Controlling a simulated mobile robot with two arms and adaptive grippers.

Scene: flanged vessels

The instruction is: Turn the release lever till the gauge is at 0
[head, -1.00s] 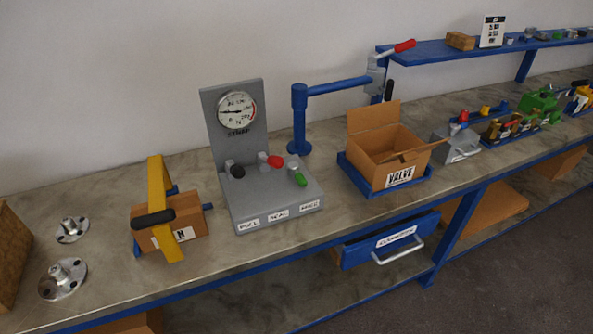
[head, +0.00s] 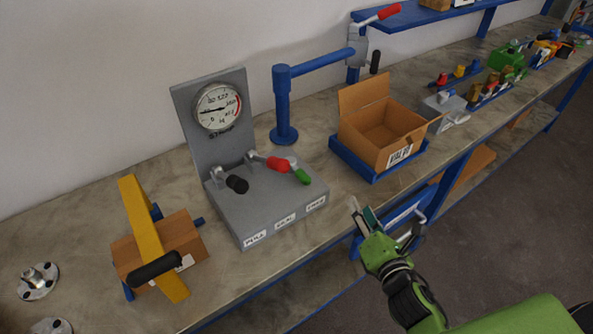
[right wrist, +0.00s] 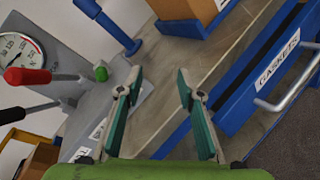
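The grey strap unit (head: 262,215) stands on the bench, with a round white gauge (head: 218,107) on its upright plate. The gauge's needle points roughly left; its exact reading is too small to tell. Three levers sit on the unit: black (head: 237,184), red (head: 278,164) and green (head: 302,176). Labels on the front seem to read PULL and SEAL; the third is unclear. My right gripper (head: 362,212) is open and empty at the bench's front edge, right of the unit. In the right wrist view its fingers (right wrist: 159,85) are apart, with the green lever (right wrist: 101,71) beyond them. My left gripper is out of view.
A yellow strap with a black handle (head: 155,268) goes round a carton (head: 180,240) at left. A blue post (head: 283,105) stands behind the unit. An open carton (head: 375,130) in a blue tray (head: 350,165) is at right, above a blue drawer (right wrist: 262,75).

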